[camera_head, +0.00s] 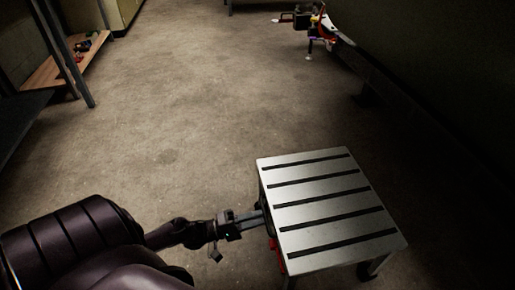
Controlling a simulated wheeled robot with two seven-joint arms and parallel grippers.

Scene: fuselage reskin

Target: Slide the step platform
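The step platform (315,192) stands on the floor at the lower right of the head view. My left arm comes in from the lower left, and my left gripper (262,213) is at the platform's left edge. Its fingertips are partly hidden at or under the top's edge, so I cannot tell whether they grip it. My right gripper is not in view.
A dark rack with a wooden shelf (62,65) stands at the upper left. A dark rail or bench (375,72) runs along the right wall, with colourful items (322,25) at its far end. The concrete floor (185,110) between them is clear.

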